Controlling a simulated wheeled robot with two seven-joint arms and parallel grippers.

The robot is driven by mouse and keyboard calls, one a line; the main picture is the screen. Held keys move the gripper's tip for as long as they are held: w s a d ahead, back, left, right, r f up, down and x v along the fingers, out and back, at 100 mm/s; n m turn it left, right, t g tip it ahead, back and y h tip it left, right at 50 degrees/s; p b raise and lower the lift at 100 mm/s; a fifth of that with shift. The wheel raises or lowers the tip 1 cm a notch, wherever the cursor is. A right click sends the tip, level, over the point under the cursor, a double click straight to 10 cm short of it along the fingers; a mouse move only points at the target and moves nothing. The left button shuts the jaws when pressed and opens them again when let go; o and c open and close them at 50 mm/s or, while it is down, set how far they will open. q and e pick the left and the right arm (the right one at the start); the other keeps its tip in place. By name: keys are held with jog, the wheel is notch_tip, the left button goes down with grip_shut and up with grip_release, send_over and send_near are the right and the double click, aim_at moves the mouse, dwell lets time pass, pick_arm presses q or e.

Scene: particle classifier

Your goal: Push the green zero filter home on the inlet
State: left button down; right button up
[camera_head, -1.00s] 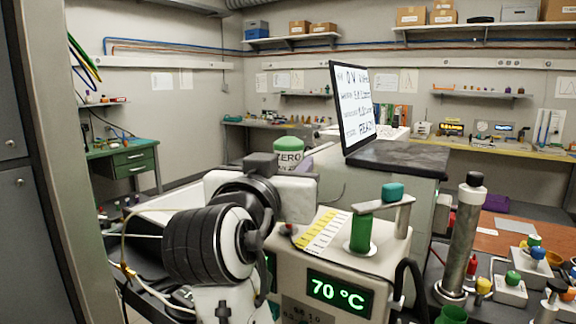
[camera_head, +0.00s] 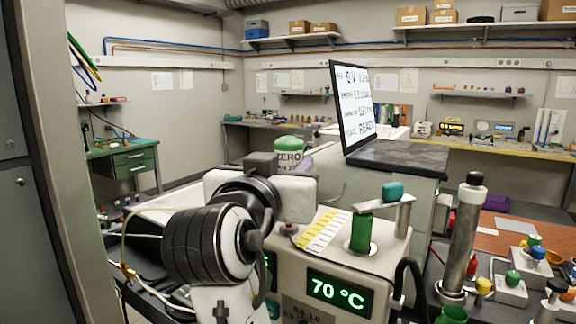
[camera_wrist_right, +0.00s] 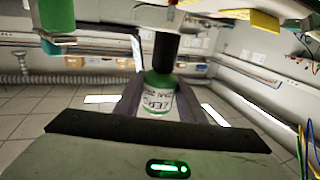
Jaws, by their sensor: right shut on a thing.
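The green zero filter (camera_head: 289,156) has a white label reading ZERO. It shows in the head view just behind my right gripper (camera_head: 262,165), which hides its lower part. In the right wrist view the filter (camera_wrist_right: 158,82) sits between the two dark fingers of my right gripper (camera_wrist_right: 160,102), which is shut on it. A black cylindrical piece (camera_wrist_right: 163,55), seemingly the inlet, lies in line with the filter's end and looks to meet it. I cannot tell whether a gap is left there. My left gripper is not in view.
A white box with a 70 °C display (camera_head: 338,292) and a green cylinder (camera_head: 361,232) on top stands close to the right of my arm. A dark-topped cabinet with a monitor (camera_head: 353,110) is behind. A metal cylinder (camera_head: 461,240) and small coloured-knob parts are at right.

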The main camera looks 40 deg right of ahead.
dwell(0.4)
jog(key=shift+f+b, duration=1.1)
jog(key=shift+f, duration=0.25)
jog(key=shift+f+b, duration=0.3)
jog(key=shift+f, duration=0.05)
jog(key=shift+f, duration=0.2)
jog(key=o, duration=1.1)
jog(key=shift+r, duration=0.1)
jog(key=shift+o, duration=0.2)
